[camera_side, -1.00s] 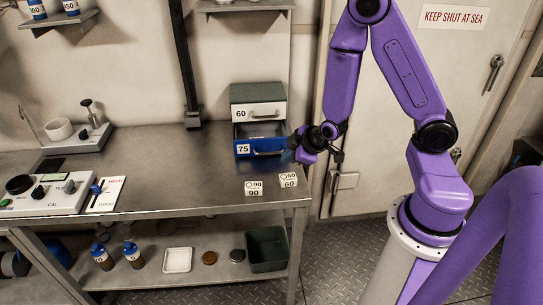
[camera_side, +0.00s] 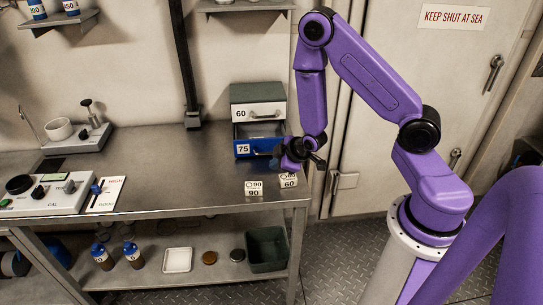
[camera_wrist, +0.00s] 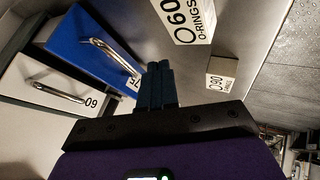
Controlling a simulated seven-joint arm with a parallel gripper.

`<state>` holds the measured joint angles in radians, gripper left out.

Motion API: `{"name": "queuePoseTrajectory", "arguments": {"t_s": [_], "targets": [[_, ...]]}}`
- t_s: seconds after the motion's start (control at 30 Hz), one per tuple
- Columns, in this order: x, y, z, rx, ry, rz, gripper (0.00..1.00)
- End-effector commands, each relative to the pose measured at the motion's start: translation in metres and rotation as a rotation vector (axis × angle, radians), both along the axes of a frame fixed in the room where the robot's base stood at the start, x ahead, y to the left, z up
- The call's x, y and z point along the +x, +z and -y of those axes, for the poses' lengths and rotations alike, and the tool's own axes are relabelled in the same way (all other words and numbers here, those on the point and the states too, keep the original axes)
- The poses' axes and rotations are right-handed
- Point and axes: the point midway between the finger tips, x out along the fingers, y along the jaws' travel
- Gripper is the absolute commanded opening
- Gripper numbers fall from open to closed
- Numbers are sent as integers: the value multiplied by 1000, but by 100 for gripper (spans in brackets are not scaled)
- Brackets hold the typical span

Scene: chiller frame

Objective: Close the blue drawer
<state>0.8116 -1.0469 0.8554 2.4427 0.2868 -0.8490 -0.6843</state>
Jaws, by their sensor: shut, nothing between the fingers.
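The blue drawer (camera_side: 258,148), labelled 75, sits pulled out below a white drawer (camera_side: 259,112), labelled 60, in a small cabinet on the steel bench. In the wrist view the blue drawer front (camera_wrist: 84,48) with its metal handle lies up and left of my fingers. My gripper (camera_side: 279,153) is at the right end of the blue drawer front, low over the bench. Its dark blue fingers (camera_wrist: 158,70) are together and empty in the wrist view. I cannot tell whether they touch the drawer.
Two small white label boxes, one marked 60 (camera_side: 289,180) and one marked 90 (camera_side: 254,188), stand on the bench just in front of the drawers. The bench's right edge is close by. The bench left of the cabinet (camera_side: 185,160) is clear.

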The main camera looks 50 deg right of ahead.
Motion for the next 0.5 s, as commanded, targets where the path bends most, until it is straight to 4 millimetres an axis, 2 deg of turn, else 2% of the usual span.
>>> {"name": "queuePoseTrajectory", "arguments": {"t_s": [0.17,0.3,0.5], "targets": [[18,-21,4,0,-3,-1,0],[33,-14,19,0,-4,3,0],[42,-11,28,0,-1,-1,0]]}}
